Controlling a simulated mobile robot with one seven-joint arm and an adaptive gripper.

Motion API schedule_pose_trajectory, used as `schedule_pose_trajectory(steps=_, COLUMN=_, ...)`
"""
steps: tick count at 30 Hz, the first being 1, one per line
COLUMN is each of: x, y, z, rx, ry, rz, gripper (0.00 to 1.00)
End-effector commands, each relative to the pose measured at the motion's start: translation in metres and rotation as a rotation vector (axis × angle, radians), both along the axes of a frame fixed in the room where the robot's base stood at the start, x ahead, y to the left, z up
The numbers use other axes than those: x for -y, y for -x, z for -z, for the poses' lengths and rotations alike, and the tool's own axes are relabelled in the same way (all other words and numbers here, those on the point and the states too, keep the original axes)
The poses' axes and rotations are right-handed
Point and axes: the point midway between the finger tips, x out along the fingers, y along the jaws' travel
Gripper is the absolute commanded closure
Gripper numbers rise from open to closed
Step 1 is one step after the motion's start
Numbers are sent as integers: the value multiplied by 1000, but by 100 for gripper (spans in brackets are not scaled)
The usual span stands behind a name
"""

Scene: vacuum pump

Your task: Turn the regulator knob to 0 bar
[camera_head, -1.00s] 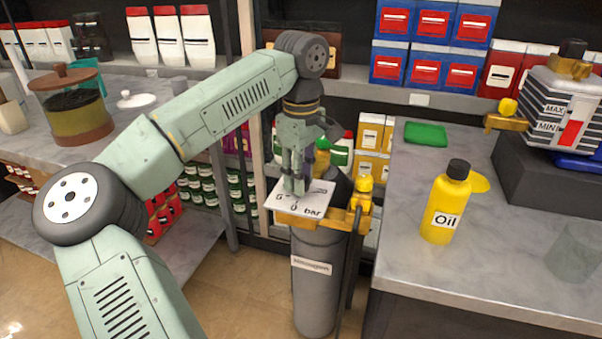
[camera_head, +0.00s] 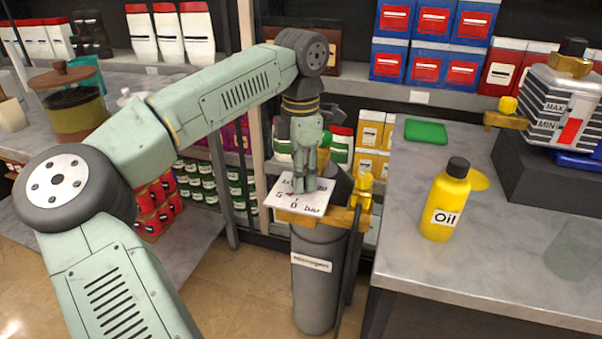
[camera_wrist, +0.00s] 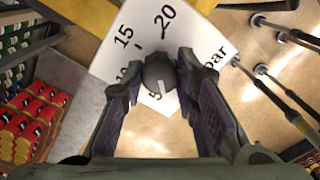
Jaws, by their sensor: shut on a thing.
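The regulator's white dial plate (camera_head: 314,207) sits on top of the grey nitrogen cylinder (camera_head: 318,290), printed with numbers and "bar". In the wrist view the plate (camera_wrist: 185,40) shows 20, 15, a partly covered 10, 5 and "bar". The dark round regulator knob (camera_wrist: 158,70) stands at its middle with a white pointer line, which points down the picture close to the 5. My gripper (camera_head: 305,188) reaches down onto the plate from above. In the wrist view my gripper (camera_wrist: 163,82) has one finger on each side of the knob and is shut on it.
Yellow valve fittings (camera_head: 361,200) stand beside the plate. The grey counter (camera_head: 470,270) at the right holds a yellow oil bottle (camera_head: 447,200), a green pad (camera_head: 426,132) and the pump (camera_head: 565,105). Stocked shelves are behind.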

Motion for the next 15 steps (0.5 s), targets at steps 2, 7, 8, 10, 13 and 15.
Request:
schedule_pose_trajectory(steps=2, x=0, y=0, z=0, rx=1, ry=-1, rz=-74, gripper=100)
schedule_pose_trajectory(steps=7, x=0, y=0, z=0, rx=1, ry=0, rz=-234, gripper=100)
schedule_pose_trajectory(steps=8, x=0, y=0, z=0, rx=1, ry=0, rz=-263, gripper=100)
schedule_pose_trajectory(steps=10, x=0, y=0, z=0, rx=1, ry=-1, rz=-327, gripper=100)
schedule_pose_trajectory(steps=13, x=0, y=0, z=0, rx=1, ry=-3, rz=-415, gripper=100)
schedule_pose_trajectory(steps=15, x=0, y=0, z=0, rx=2, ry=-2, rz=-470, gripper=100)
